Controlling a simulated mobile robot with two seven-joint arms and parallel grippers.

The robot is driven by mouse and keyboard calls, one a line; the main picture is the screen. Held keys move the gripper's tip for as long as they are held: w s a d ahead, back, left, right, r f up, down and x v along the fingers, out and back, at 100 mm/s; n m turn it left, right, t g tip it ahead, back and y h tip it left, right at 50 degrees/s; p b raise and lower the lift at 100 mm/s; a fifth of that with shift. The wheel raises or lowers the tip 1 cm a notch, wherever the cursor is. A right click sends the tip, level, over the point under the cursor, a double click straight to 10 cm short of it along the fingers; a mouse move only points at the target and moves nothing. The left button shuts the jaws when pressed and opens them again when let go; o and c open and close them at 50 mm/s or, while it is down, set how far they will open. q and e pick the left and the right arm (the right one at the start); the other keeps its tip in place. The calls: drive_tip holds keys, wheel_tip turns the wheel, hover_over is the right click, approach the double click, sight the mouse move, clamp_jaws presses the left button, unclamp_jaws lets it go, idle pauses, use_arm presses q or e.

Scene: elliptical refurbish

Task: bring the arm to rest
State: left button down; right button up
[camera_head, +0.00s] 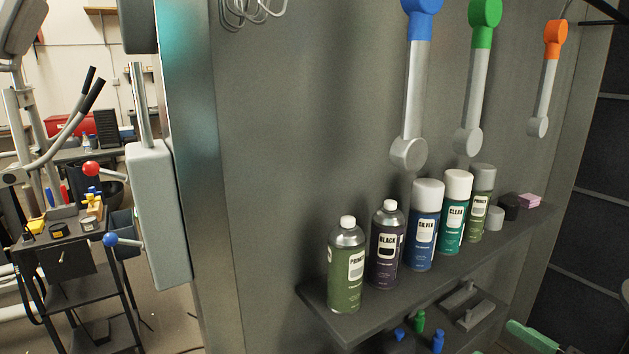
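Neither of my grippers shows in the head view, and no arm of mine can be made out for certain. A row of spray cans stands upright on a dark shelf (320,314) on a grey panel. From the left they are a green primer can (346,270), a purple black-paint can (386,248), a blue silver-paint can (426,230), a teal clear can (456,216) and another green primer can (482,204). The two leftmost cans show their small white nozzle tops. The others wear caps.
A grey cap (495,218), a black cap (510,206) and a pink block (529,201) sit right of the cans. Blue (409,90), green (475,85) and orange (545,80) headed tools hang above. A black cart (70,285) stands left.

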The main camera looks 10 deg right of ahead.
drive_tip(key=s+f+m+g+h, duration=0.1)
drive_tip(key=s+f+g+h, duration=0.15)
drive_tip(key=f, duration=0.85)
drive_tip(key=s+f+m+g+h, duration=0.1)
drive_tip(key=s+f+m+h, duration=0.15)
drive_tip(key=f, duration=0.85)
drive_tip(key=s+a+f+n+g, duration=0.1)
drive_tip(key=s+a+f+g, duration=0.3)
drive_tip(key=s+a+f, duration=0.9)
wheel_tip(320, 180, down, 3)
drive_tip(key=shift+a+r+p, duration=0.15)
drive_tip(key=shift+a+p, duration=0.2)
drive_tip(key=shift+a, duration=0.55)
